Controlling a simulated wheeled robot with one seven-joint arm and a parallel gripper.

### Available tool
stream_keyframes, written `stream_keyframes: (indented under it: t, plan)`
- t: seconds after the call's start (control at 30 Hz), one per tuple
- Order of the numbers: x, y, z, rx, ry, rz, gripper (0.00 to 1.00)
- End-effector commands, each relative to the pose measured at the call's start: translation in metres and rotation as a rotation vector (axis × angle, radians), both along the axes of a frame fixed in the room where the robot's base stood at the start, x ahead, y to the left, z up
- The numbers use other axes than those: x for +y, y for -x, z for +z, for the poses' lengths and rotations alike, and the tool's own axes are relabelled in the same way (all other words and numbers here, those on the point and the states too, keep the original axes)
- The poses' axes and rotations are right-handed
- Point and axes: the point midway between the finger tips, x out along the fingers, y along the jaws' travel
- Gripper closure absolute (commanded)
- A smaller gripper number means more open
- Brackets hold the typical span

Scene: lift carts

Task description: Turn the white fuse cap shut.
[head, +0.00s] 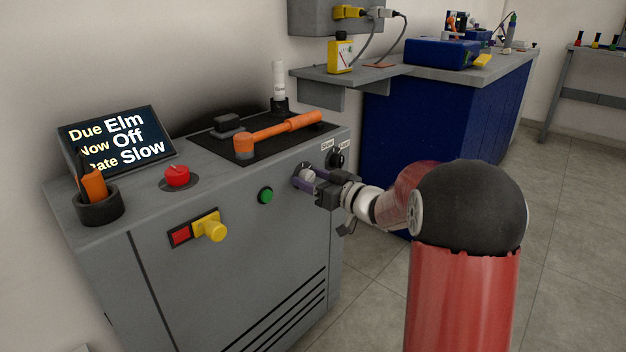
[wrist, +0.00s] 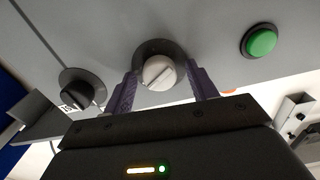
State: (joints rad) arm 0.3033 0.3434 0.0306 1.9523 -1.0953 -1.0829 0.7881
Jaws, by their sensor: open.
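The white fuse cap (wrist: 159,72) is a round cap with a slot across its face, set in a dark grey ring on the cabinet front. In the head view the cap (head: 306,174) shows at the gripper's fingertips, partly hidden. My gripper (wrist: 160,88) is open, with one purple finger on each side of the cap. I cannot tell whether the fingers touch it. The gripper also shows in the head view (head: 308,181), reaching the cabinet from the right.
A black fuse cap (wrist: 76,88) sits beside the white one, and a green button (wrist: 261,41) is on its other side.

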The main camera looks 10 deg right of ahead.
Motion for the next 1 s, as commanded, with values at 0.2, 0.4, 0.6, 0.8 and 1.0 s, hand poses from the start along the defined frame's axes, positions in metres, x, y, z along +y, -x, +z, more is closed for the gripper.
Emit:
stream_keyframes:
  t: [0.2, 0.4, 0.6, 0.8, 1.0]
  plan:
    - [-0.0001, 0.0002, 0.0001, 0.0, 0.0, 0.0, 0.48]
    - [-0.0003, 0.0003, 0.0001, 0.0, 0.0, -0.001, 0.74]
    - [-0.0004, 0.0003, 0.0, -0.001, 0.002, -0.001, 0.87]
    - [-0.0003, 0.0005, -0.0009, -0.021, 0.029, 0.0, 0.87]
    - [0.0002, 0.0007, -0.0025, -0.084, 0.113, 0.0, 0.87]
